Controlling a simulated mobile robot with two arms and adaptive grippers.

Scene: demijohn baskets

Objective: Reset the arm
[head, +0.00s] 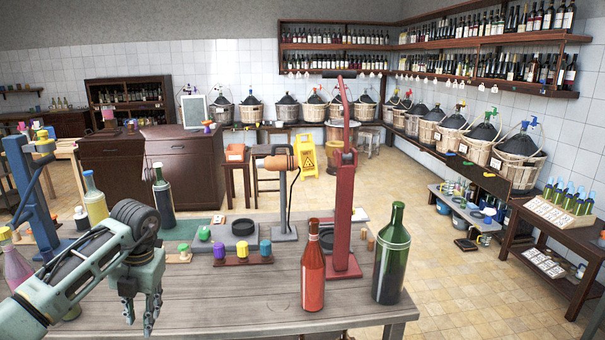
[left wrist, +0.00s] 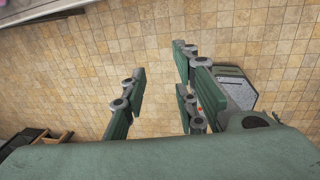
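My left gripper (head: 140,312) hangs over the near left part of the wooden table (head: 230,300), its fingers pointing down. In the left wrist view its fingers (left wrist: 160,100) stand apart with nothing between them, and tiled floor shows behind. My left arm comes in from the lower left. My right arm and gripper are not in view.
On the table stand a red bottle (head: 313,268), a dark green bottle (head: 391,255), a red corking press (head: 345,200), a blue press (head: 35,205) and a yellow bottle (head: 95,200). The table's front middle is bare. Tiled floor (head: 450,290) is open to the right.

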